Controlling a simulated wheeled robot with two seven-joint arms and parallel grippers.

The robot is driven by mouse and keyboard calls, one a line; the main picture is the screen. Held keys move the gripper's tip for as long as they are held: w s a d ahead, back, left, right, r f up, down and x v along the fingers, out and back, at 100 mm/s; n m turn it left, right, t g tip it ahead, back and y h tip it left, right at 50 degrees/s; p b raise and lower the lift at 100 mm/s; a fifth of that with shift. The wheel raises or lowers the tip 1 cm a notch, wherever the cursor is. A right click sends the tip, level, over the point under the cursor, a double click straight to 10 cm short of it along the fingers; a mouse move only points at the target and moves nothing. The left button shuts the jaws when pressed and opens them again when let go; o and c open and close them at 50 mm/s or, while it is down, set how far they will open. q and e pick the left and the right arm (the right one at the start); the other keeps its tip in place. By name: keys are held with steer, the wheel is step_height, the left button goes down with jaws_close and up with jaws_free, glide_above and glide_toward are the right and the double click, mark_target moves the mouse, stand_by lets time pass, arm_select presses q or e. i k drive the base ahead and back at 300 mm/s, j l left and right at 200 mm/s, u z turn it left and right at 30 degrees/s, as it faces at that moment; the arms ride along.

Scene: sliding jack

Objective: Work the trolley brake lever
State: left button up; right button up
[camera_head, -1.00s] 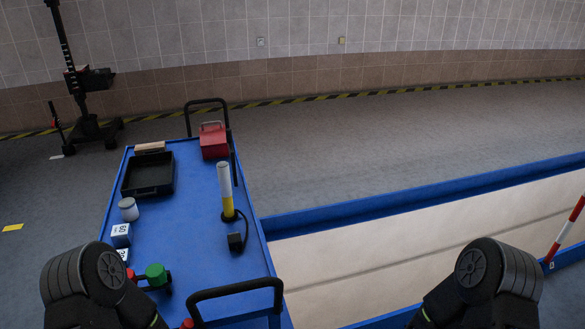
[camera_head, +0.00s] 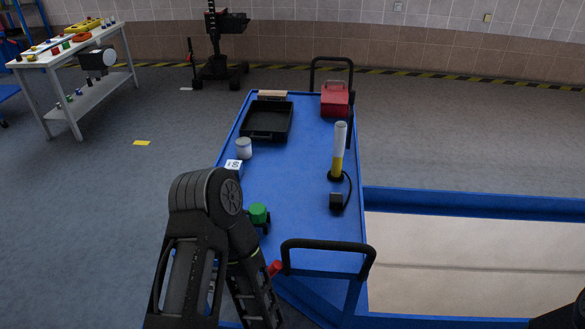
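The blue trolley (camera_head: 300,175) stands in the middle of the view, with a black push handle (camera_head: 328,245) at its near end. A small red grip (camera_head: 274,268) shows just left of that handle and beside my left arm; it may be the brake lever, but the rest of it is hidden. My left arm rises at the lower left and covers the trolley's near left corner. Its gripper is not in view. Only a dark piece of my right arm shows at the lower right corner, and its gripper is not in view.
On the trolley are a black tray (camera_head: 268,121), a red box (camera_head: 335,99), a white-and-yellow lamp (camera_head: 339,150), a grey can (camera_head: 244,148) and a green knob (camera_head: 258,213). A blue-edged pit (camera_head: 460,255) lies right. A white workbench (camera_head: 70,45) stands back left. Floor at left is open.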

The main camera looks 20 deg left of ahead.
mark_target(276, 266)
steer(key=u, duration=1.05)
